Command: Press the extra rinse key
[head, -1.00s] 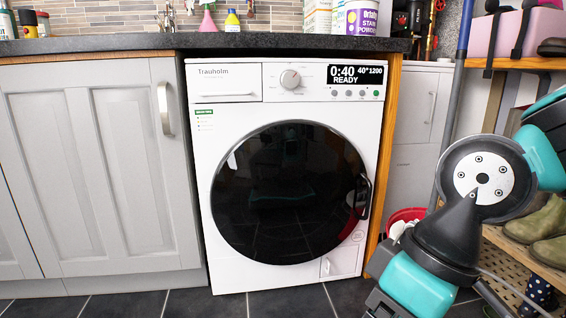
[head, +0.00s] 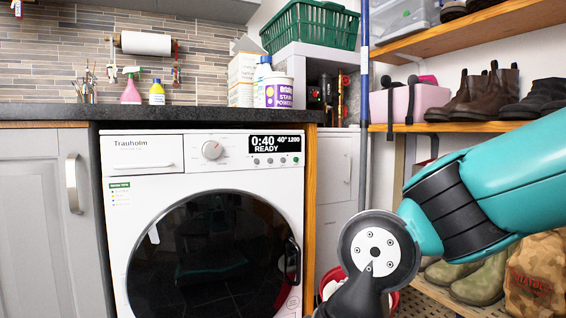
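The white Trauholm washing machine (head: 120,215) stands under the dark worktop, its round black door shut. Its display (head: 275,144) reads 0:40, 40° 1200, READY. Below the display is a row of small round keys (head: 270,161), most of them grey and the rightmost green. Their labels are too small to read, so I cannot tell which is extra rinse. The programme dial (head: 212,150) is left of the display. My teal and dark arm is at the lower right, apart from the panel. My gripper is outside the picture.
The worktop (head: 200,114) juts above the panel. A wooden post (head: 310,220) borders the machine on the right. A red bucket (head: 392,300) stands behind my arm. Shelves of boots (head: 480,90) fill the right side. The space before the panel looks clear.

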